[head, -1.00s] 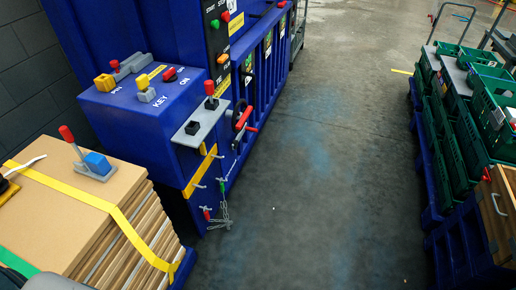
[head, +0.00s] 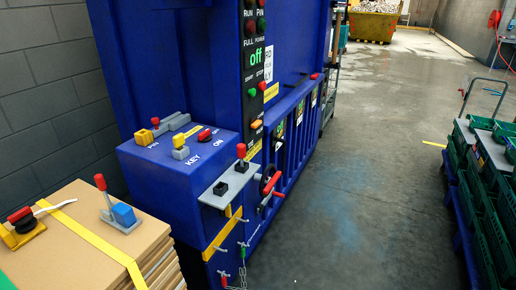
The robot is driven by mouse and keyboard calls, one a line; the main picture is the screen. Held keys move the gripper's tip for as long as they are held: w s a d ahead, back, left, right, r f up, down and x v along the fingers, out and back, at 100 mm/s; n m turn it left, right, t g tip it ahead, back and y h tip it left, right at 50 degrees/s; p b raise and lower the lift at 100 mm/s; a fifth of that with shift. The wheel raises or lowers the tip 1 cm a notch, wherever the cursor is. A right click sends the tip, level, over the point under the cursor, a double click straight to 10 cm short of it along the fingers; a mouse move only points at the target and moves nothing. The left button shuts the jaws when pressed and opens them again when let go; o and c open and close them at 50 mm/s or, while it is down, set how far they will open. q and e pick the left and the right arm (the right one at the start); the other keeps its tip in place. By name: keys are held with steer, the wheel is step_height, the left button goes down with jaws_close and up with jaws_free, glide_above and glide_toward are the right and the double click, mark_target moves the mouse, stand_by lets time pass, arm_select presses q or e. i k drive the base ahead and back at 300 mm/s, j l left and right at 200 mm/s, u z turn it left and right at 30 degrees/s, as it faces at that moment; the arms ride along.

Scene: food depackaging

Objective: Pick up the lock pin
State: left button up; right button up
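Which part is the lock pin I cannot tell for sure. In the head view, a small red-ended piece (head: 223,277) and a green-ended piece (head: 242,254) hang low on the blue machine's front corner, near a chain (head: 238,287) cut off by the bottom edge. On top of the blue console (head: 180,165), a yellow block (head: 144,137) and a red knob (head: 155,121) stand by a grey bar (head: 176,124), next to a partly hidden label. Neither of my grippers is in view.
A strapped cardboard stack (head: 85,215) at bottom left carries a red-handled lever with a blue block (head: 123,214) and a yellow-black tool (head: 20,226). Green crates (head: 490,195) stand at right. The grey floor (head: 370,200) between is clear. The machine's display reads "off".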

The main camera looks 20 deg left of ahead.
mark_target(241, 147)
steer(key=i+u, duration=0.1)
steer(key=u, duration=0.6)
steer(key=i+l+u, duration=0.4)
steer(key=l, duration=0.15)
steer(key=i+l+u, duration=0.2)
steer(key=l+u, duration=0.2)
steer(key=l, duration=0.25)
steer(key=i+l+u, duration=0.2)
steer(key=l, duration=0.15)
steer(key=k, duration=0.05)
